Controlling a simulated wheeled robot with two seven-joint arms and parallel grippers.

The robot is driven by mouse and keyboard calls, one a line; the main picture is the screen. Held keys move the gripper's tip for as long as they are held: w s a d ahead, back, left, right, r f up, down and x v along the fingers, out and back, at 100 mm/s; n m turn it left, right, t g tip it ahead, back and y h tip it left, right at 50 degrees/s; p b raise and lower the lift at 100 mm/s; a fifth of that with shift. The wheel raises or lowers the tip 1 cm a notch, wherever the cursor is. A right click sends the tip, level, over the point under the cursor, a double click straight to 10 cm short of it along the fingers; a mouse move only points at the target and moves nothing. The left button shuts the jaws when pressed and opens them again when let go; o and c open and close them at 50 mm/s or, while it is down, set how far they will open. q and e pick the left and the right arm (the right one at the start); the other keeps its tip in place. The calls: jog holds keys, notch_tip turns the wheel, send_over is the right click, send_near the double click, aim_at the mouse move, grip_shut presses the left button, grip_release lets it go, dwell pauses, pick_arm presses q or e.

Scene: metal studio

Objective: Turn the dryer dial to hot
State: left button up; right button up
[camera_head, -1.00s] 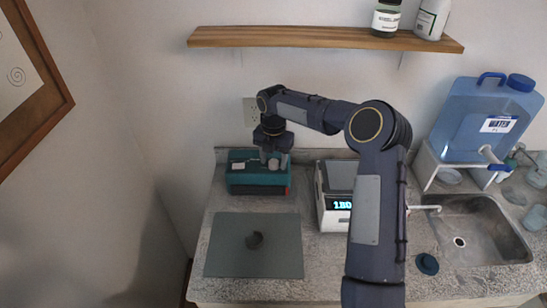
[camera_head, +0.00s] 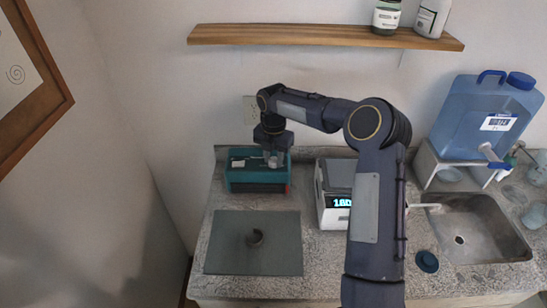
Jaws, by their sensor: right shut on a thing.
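The dryer is most likely the teal box (camera_head: 258,178) with a dark base, at the back left of the counter against the wall. My right arm reaches across from the lower right, and my right gripper (camera_head: 273,160) points down at the top of the teal box, right of its middle. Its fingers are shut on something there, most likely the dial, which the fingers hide. The dial's setting cannot be read. My left gripper is not in view.
A white device with a lit display (camera_head: 341,202) stands right of the teal box, partly behind my arm. A sink (camera_head: 470,235) and blue water jug (camera_head: 487,118) are at right. A wooden shelf (camera_head: 290,34) hangs above.

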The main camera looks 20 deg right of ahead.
jog(key=m, duration=0.3)
jog(key=shift+m, duration=0.4)
jog(key=m+b, duration=0.1)
jog(key=m, duration=0.3)
jog(key=shift+m, duration=0.3)
jog(key=m, duration=0.3)
jog(key=shift+m, duration=0.3)
jog(key=m, duration=0.4)
jog(key=shift+m+b, duration=0.3)
jog(key=shift+b, duration=0.05)
jog(key=m, duration=0.3)
jog(key=shift+m, duration=0.3)
jog(key=m, duration=0.4)
jog(key=shift+m, duration=0.3)
jog(key=m, duration=0.3)
jog(key=shift+m, duration=2.1)
